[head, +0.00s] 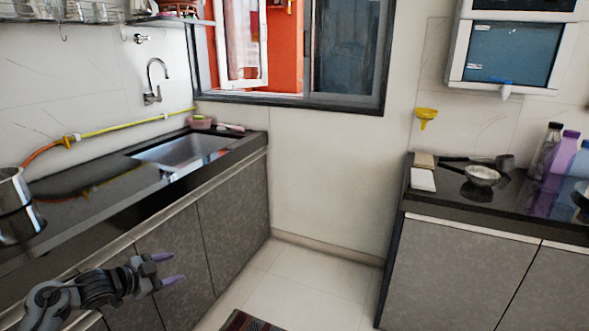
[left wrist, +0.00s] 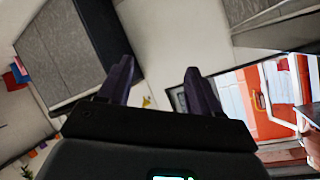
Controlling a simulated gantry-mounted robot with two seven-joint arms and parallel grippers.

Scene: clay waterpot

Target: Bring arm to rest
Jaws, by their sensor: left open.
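My left gripper (head: 174,269) is in the lower left of the head view, in front of the grey cabinet doors under the left counter. Its two purple fingers are apart and nothing is between them. In the left wrist view the same gripper (left wrist: 160,85) shows its fingers spread, with only the tilted room behind them. My right gripper is in neither view. No clay waterpot can be made out in these frames.
The left counter (head: 90,205) holds a sink (head: 183,150) and a steel pot (head: 14,205). The right counter (head: 460,200) holds a bowl (head: 482,175) and several bottles. The floor (head: 310,290) between is clear, except for a dark mat (head: 250,322).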

